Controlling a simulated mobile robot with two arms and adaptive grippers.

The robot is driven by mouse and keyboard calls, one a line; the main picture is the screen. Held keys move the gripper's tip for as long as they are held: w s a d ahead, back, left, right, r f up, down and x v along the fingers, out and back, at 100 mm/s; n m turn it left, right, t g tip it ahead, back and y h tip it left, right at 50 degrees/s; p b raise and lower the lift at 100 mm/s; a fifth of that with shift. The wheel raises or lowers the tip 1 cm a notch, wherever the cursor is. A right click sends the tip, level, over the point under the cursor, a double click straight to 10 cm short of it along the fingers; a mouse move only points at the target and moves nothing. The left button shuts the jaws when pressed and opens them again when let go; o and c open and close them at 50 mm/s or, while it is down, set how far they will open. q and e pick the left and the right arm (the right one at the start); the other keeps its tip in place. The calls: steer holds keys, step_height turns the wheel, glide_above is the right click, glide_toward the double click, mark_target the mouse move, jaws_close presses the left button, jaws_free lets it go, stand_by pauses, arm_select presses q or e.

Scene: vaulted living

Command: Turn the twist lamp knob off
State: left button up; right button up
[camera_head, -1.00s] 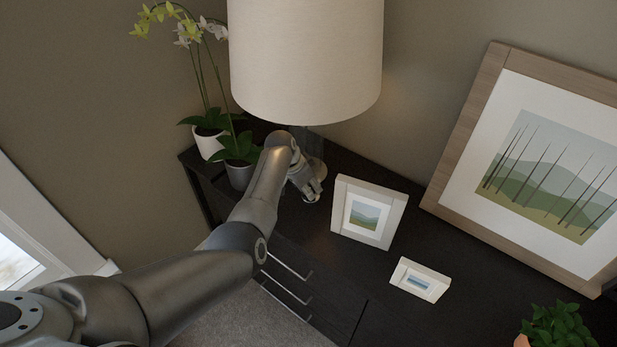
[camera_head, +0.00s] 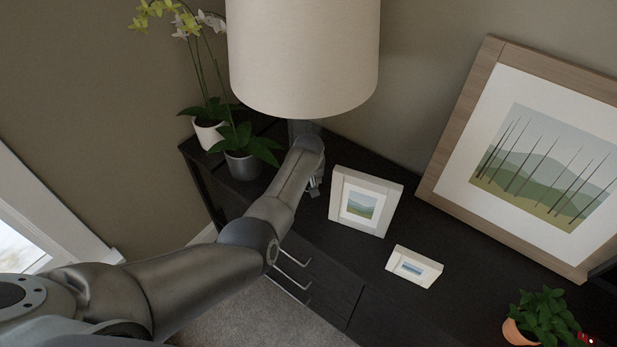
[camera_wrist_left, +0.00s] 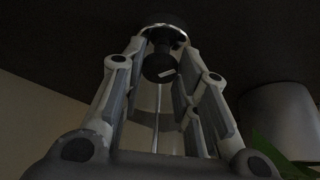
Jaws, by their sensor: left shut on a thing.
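The table lamp has a cream drum shade (camera_head: 303,55) in the head view. Its base stands on the dark cabinet and is mostly hidden behind my left arm. My left gripper (camera_head: 315,187) is low beside the lamp base, with its fingers partly hidden by my wrist. In the left wrist view, my left gripper (camera_wrist_left: 162,55) has its fingertips on either side of the black lamp knob (camera_wrist_left: 158,66), shut on it. The knob has a small white mark and sits in front of a shiny round base. My right gripper is not in view.
Two potted orchids, one in a grey pot (camera_head: 243,166), stand left of my wrist. A white picture frame (camera_head: 367,200) stands close to its right. A smaller frame (camera_head: 414,267), a large wooden frame (camera_head: 470,120) and a leafy plant (camera_head: 545,315) are farther right on the dark cabinet (camera_head: 390,310).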

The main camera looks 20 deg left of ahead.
arm_select(q)
steer(key=shift+w+n+y+b, duration=0.1)
steer(key=shift+n+y+b, duration=0.2)
steer(key=shift+n, duration=0.5)
steer(key=shift+r, duration=0.1)
steer(key=o, duration=1)
steer(key=shift+d+r, duration=0.1)
steer(key=shift+v, duration=3.65)
